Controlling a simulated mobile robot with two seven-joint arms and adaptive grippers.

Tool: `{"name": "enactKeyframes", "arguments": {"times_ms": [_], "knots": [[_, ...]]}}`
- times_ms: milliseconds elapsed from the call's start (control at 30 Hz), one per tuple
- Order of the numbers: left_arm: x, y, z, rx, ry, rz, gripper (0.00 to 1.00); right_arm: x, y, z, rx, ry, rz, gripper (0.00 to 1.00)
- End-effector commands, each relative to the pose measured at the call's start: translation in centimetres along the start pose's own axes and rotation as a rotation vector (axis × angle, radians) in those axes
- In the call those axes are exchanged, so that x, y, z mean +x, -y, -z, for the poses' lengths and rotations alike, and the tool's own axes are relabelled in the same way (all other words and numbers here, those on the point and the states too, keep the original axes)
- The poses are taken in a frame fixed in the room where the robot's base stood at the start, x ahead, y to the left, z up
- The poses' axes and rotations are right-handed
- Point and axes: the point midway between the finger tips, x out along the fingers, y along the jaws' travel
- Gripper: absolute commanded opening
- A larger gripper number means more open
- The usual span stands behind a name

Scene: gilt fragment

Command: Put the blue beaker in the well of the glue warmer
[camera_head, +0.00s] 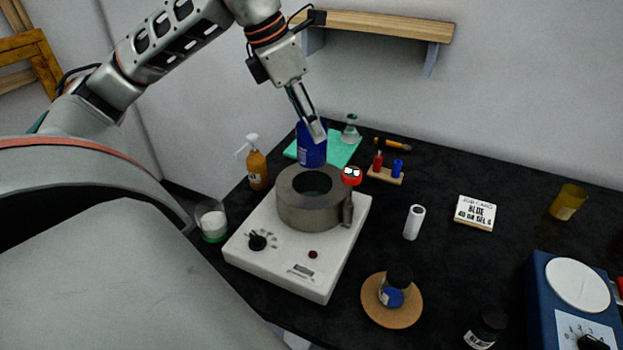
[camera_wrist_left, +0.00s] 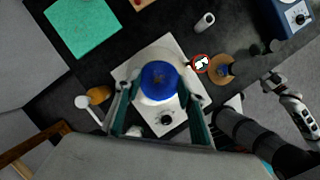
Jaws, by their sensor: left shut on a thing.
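The blue beaker (camera_head: 312,152) is held upright in my left gripper (camera_head: 316,132), whose fingers are shut on it. In the left wrist view the beaker (camera_wrist_left: 158,78) sits between the two fingers (camera_wrist_left: 158,92) and hides the well. The glue warmer (camera_head: 285,268) is a white box with a thick grey ring around its round well (camera_head: 312,182). In the head view the well looks empty, and the beaker is just beyond the ring's far rim. The warmer's white body (camera_wrist_left: 180,115) lies below the beaker in the wrist view.
A red round piece (camera_head: 351,176) stands at the ring's right side. An amber pump bottle (camera_head: 257,165) is left, and a glass of white stuff (camera_head: 211,221) is nearer. A green mat (camera_head: 345,152) with a flask (camera_head: 350,130) lies behind. A white cylinder (camera_head: 413,223) stands right.

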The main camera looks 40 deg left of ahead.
Motion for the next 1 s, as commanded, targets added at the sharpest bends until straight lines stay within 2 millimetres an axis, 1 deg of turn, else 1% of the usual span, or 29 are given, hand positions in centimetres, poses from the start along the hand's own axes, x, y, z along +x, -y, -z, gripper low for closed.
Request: {"name": "enactKeyframes", "arguments": {"times_ms": [33, 200, 333, 400, 633, 833, 1000], "knots": [[1.7, 0.0, 0.8, -0.001, -0.007, 0.002, 0.09, 0.4, 0.2, -1.0, 0.001, 0.005, 0.002, 0.4], [5.0, 0.1, 2.1, 0.0, -0.006, 0.002, 0.09, 1.1, 0.5, -2.5, 0.002, 0.015, 0.004, 0.4], [7.1, 0.1, 3.0, 0.0, -0.006, 0.002, 0.09, 1.5, 0.6, -3.3, 0.004, 0.02, 0.006, 0.4], [7.7, 0.1, 3.1, 0.0, -0.003, 0.001, 0.09, 1.6, 0.7, -3.5, 0.004, 0.021, 0.006, 0.4], [8.8, 0.1, 3.6, 0.0, -0.001, 0.001, 0.09, 1.8, 0.7, -3.7, 0.003, 0.02, 0.006, 0.4], [11.1, 0.2, 4.6, 0.0, -0.004, 0.001, 0.09, 2.0, 0.7, -4.1, 0.0, 0.02, 0.005, 0.4], [11.8, 0.1, 4.8, 0.0, 0.0, 0.0, 0.09, 2.2, 0.5, -4.0, -0.005, 0.019, 0.001, 0.4]]}}
